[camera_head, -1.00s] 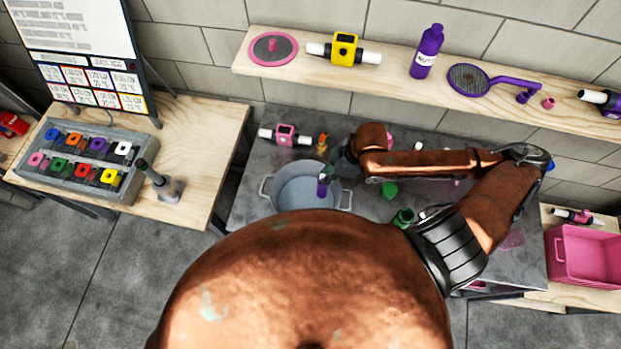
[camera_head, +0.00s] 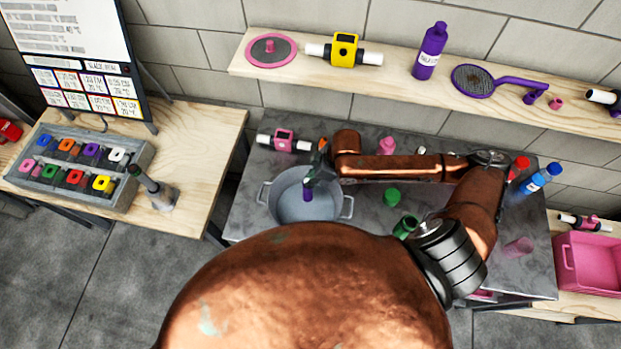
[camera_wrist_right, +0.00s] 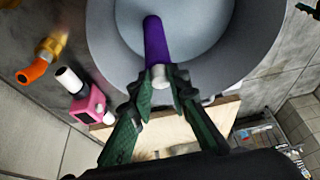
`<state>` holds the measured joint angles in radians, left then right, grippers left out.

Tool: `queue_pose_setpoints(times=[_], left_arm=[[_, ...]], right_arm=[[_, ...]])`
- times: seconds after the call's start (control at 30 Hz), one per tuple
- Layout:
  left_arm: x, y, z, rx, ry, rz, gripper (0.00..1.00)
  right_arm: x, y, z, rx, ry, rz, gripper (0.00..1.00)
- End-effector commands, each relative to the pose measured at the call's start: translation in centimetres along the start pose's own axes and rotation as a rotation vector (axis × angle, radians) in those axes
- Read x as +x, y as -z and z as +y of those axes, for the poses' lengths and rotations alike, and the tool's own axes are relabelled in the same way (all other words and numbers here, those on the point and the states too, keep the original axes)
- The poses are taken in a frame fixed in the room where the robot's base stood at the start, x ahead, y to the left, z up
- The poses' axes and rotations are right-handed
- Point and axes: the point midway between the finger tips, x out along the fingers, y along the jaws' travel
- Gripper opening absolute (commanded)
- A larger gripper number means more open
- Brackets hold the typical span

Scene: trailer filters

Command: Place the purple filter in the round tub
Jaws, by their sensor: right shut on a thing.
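The purple filter (camera_head: 307,193) is a small cylinder with a pale end, held over the round tub. The round tub (camera_head: 277,205) is grey with two side handles and stands on the dark worktop. My right gripper (camera_head: 314,178) is above the tub's inside, its fingers on the filter's pale end. In the right wrist view the purple filter (camera_wrist_right: 155,42) points away from the fingertips (camera_wrist_right: 160,83) into the tub (camera_wrist_right: 102,45). I cannot tell whether the filter touches the tub floor. My left gripper is not in view.
A pink-bodied filter unit (camera_head: 284,141) and an orange-tipped fitting (camera_wrist_right: 32,71) lie close to the tub. Green parts (camera_head: 391,196) stand to its right. A shelf (camera_head: 390,78) with a purple bottle (camera_head: 430,50) runs behind. A pink crate (camera_head: 590,262) is far right.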

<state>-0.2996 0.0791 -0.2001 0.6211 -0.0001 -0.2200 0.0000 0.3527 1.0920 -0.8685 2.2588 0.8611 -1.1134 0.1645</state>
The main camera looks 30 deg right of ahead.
Motion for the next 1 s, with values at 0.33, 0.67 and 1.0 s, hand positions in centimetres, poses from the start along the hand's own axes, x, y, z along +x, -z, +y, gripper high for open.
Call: queue_pose_setpoints(times=[0.33,0.67,1.0], left_arm=[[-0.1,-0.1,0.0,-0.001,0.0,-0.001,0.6],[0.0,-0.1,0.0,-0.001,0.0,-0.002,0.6],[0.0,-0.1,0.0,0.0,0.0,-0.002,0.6]], right_arm=[[0.3,-0.1,0.0,-0.001,-0.001,0.001,0.0],[0.3,-0.1,0.0,-0.001,-0.001,0.001,0.34],[-0.8,0.0,0.1,-0.001,-0.003,0.002,0.34]])
